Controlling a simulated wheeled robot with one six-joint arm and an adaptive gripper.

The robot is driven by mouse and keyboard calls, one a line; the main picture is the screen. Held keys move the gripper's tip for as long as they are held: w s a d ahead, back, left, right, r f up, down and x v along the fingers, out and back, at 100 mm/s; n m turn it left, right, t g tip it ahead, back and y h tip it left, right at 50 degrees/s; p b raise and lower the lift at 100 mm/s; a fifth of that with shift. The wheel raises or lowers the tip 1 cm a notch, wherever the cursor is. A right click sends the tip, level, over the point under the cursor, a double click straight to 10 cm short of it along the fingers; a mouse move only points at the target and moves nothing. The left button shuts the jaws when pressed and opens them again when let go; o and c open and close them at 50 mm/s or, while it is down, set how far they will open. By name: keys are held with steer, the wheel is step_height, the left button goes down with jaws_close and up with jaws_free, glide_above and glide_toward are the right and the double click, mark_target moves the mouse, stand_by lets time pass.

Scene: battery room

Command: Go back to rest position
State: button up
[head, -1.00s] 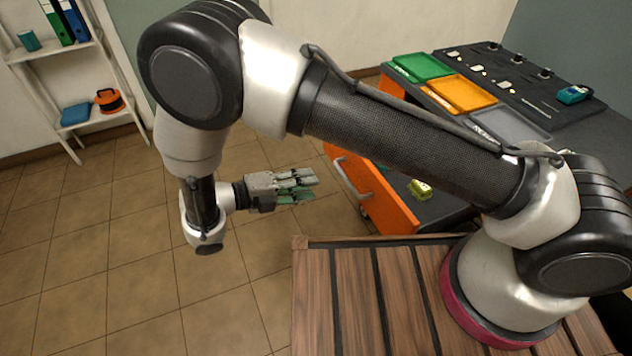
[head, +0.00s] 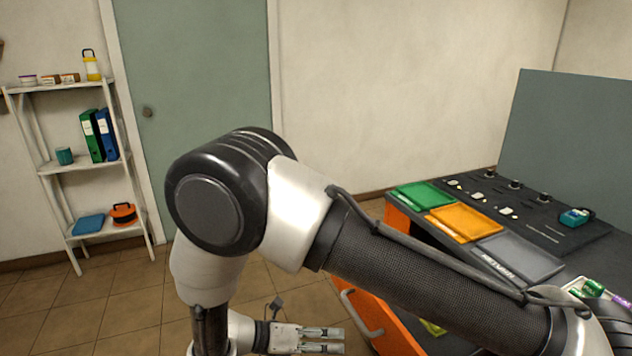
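My gripper (head: 338,340) is at the bottom of the head view, low in front of the orange drawer unit and pointing right. Its two fingers lie apart with a narrow gap, and I see nothing held between them. My arm folds from the lower right up to a dark elbow joint and down again to the wrist. The wrist's lower part is cut off by the picture edge.
An orange drawer (head: 367,315) stands pulled out beside the gripper, with a yellow-green item (head: 433,327) partly visible in it. A white shelf (head: 80,165) stands left; tiled floor between is clear.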

steer(key=w+d+r+m+g+y, duration=0.1)
steer(key=d+r+m+g+y, duration=0.3)
steer(key=d+r+m, duration=0.5)
steer(key=d+r+m+g+y, duration=0.1)
steer(key=d+r+m+y, duration=0.5)
steer(key=r+m, duration=0.55)
steer(key=s+d+r+m+t+y, duration=0.1)
steer(key=s+d+r+m+t, duration=0.2)
steer(key=d+r+m, duration=0.2)
steer(key=s+d+r+m+t+y, duration=0.2)
steer(key=d+r, duration=0.7)
steer(key=d, duration=0.5)
steer(key=s+m+t, duration=0.1)
steer(key=s+m, duration=0.1)
steer(key=m, duration=0.1)
steer(key=shift+s+r, duration=0.15)
steer(key=shift+r, duration=0.05)
